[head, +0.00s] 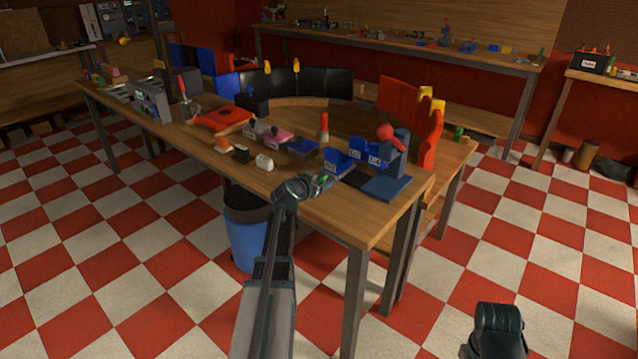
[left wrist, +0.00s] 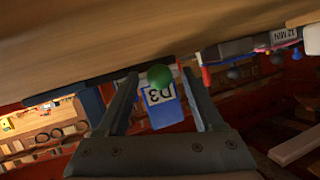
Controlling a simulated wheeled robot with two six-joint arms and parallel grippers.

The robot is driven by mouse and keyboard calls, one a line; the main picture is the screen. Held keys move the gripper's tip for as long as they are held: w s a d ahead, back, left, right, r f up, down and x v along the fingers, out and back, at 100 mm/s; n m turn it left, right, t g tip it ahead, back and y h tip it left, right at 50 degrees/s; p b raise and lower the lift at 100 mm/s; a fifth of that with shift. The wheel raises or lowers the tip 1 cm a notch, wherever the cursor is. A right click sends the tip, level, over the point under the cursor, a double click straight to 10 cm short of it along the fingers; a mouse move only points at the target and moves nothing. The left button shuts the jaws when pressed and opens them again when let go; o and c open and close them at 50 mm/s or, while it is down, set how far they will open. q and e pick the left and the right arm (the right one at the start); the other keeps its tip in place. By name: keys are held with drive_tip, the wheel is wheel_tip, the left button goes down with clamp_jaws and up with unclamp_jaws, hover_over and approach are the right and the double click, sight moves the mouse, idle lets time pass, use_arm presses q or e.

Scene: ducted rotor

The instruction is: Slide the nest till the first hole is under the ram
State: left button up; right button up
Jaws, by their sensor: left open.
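The blue press (head: 401,150) stands at the near right corner of the bench, with a red ball (head: 385,131) on its lever and a flat blue base (head: 386,188). A dark flat piece (head: 354,179) lies left of that base and may be the nest or its slide; its holes are too small to make out. A green knob (head: 323,178) is at the bench's front edge, and shows in the left wrist view (left wrist: 160,77). My left gripper (head: 326,183) is open, its fingers on either side of the knob; contact is unclear. The ram's tip is hidden.
Blue bins (head: 336,161) with labels stand behind the gripper; one labelled D3 (left wrist: 161,107) shows between my fingers. A blue waste bin (head: 243,240) stands under the bench. Floor in front is clear.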

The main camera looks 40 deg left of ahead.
use_arm(q)
clamp_jaws()
idle(0.3)
idle(1.1)
